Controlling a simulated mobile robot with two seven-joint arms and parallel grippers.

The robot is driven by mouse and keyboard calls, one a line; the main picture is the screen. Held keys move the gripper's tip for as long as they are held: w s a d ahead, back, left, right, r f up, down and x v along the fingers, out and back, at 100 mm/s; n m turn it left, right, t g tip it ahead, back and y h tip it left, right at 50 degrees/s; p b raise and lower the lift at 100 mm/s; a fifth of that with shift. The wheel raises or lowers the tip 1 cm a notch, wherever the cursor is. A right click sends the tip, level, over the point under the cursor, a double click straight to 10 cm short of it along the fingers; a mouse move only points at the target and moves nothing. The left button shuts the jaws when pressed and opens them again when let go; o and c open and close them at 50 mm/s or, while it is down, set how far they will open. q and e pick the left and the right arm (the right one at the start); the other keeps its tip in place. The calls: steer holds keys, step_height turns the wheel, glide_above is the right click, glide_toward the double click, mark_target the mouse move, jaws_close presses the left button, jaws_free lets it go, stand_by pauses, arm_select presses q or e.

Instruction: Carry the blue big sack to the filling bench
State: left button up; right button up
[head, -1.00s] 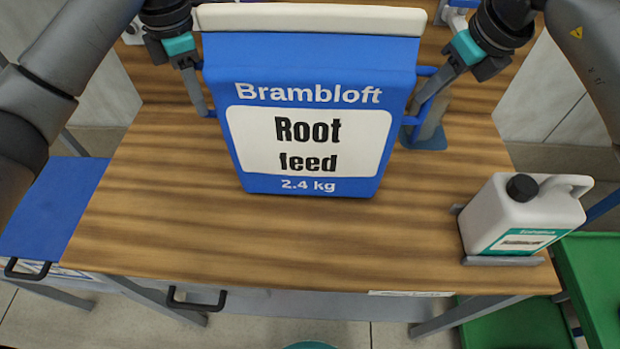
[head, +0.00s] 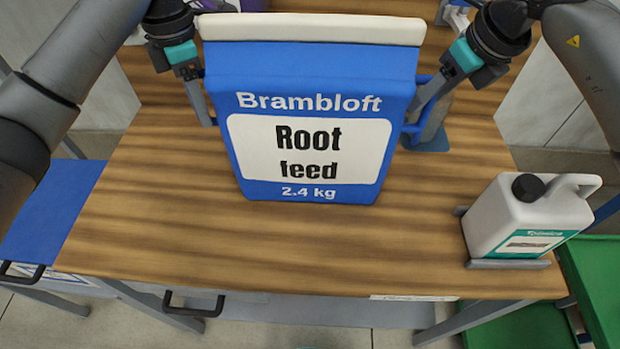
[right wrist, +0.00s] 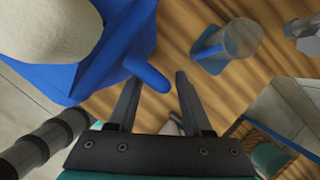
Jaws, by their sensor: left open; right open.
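The blue big sack (head: 310,105) stands upright on a wooden bench (head: 300,245), with a cream top band and a white "Root feed" label. A blue handle shows at its right side. My left gripper (head: 205,112) is open at the sack's left side; the handle there is mostly hidden. My right gripper (head: 418,108) is open beside the right handle. In the right wrist view the sack (right wrist: 75,80) is at upper left, and its handle end reaches between the open fingertips (right wrist: 157,85). I cannot tell which bench is the filling bench.
A white jug (head: 530,215) stands on a grey holder at the bench's right front corner. A clear vessel with a blue base (head: 428,140) is just right of the sack. A blue surface (head: 45,215) lies left, green trays (head: 595,280) right.

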arm_select(q)
steer(key=shift+r, duration=0.15)
arm_select(e)
steer(key=shift+d, duration=0.1)
arm_select(q)
steer(key=shift+r, duration=0.3)
step_height(320, 180, up, 11)
arm_select(e)
steer(key=v, duration=1.2)
steer(key=shift+w, duration=0.1)
stand_by(0.3)
